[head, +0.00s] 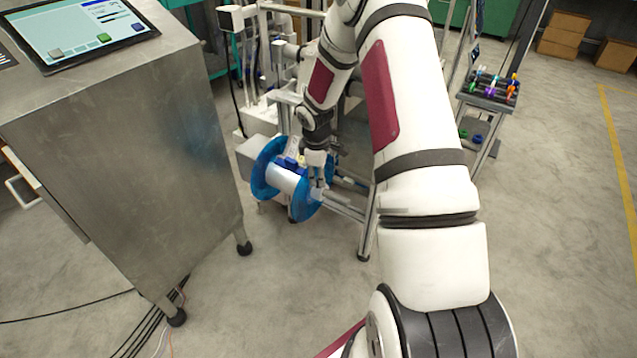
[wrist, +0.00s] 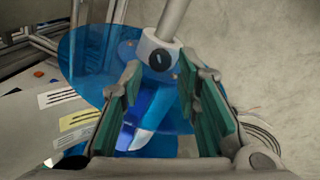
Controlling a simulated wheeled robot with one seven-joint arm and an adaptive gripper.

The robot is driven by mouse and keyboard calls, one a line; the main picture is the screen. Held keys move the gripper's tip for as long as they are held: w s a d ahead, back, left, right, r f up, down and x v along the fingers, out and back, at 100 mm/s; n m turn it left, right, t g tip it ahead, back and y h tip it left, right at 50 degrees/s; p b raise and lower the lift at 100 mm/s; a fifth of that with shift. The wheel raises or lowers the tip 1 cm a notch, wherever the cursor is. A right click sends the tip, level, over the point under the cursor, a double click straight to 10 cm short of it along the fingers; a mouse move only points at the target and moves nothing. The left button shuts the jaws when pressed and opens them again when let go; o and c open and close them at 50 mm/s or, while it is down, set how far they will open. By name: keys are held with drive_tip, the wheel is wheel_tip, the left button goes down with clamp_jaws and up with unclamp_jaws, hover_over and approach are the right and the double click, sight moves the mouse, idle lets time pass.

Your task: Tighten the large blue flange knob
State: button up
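A reel with translucent blue flanges (head: 268,168) and a white core (head: 284,180) sits on a metal frame left of my arm in the head view. My gripper (head: 317,188) is at its right-hand flange. In the wrist view, my gripper (wrist: 161,88) is open, with green pads on both sides. A blue flange (wrist: 85,60) spreads behind the fingers. A white collar with a dark round screw (wrist: 161,60) on a grey shaft (wrist: 174,18) lies just beyond the fingertips. Darker blue and white parts show between the fingers. I cannot clearly pick out the large blue flange knob.
A steel cabinet (head: 150,150) with a touchscreen (head: 85,28) stands left of the reel. A rack with coloured parts (head: 492,88) stands at the right. Cables lie on the floor by the cabinet. Labelled surfaces (wrist: 75,120) lie left in the wrist view. The floor at right is clear.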

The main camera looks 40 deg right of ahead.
drive_tip(key=shift+w+d+f+b, duration=0.1)
drive_tip(key=shift+f+b, duration=0.05)
drive_tip(key=shift+f, duration=0.6)
drive_tip(key=shift+w+d+f+b, duration=0.1)
drive_tip(key=shift+f+b, duration=0.05)
drive_tip(key=shift+f, duration=0.6)
clamp_jaws()
drive_tip(key=shift+m, duration=0.7)
unclamp_jaws()
wheel_tip(320, 180, up, 12)
drive_tip(key=s+a, duration=0.1)
drive_tip(key=a, duration=0.1)
drive_tip(key=shift+s, duration=0.3)
drive_tip(key=shift+f, duration=0.1)
